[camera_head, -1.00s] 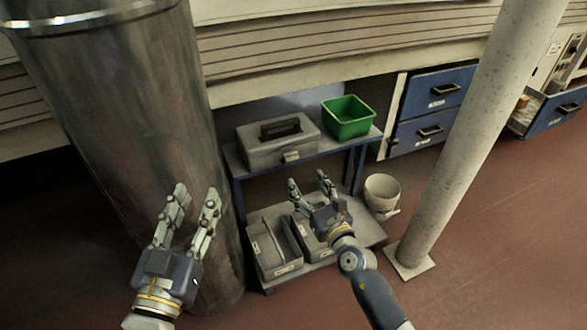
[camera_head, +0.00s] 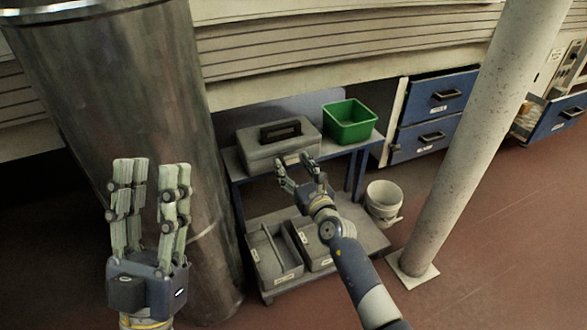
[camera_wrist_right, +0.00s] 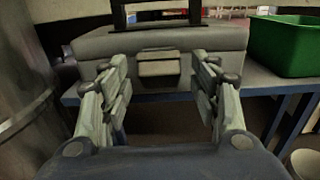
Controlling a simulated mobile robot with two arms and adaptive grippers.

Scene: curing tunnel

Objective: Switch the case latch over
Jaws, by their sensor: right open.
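The grey case (camera_head: 262,152) with a dark handle lies on the top shelf of a small blue-framed rack. Its front latch (camera_wrist_right: 158,68) shows in the right wrist view as a pale plate on the front face, between my right fingers in the picture. In the head view my right gripper covers the latch. My right gripper (camera_head: 291,172) is open and empty, just in front of the case; it also shows in the right wrist view (camera_wrist_right: 162,88). I cannot tell whether a finger touches the latch. My left gripper (camera_head: 149,190) is open and empty, in front of the metal column.
A green bin (camera_head: 349,124) stands right of the case on the rack's top shelf (camera_head: 338,149). Grey trays (camera_head: 274,258) lie on the lower shelf. A white bucket (camera_head: 383,198) and a pale post (camera_head: 455,150) stand to the right. A large metal column (camera_head: 130,90) is at the left.

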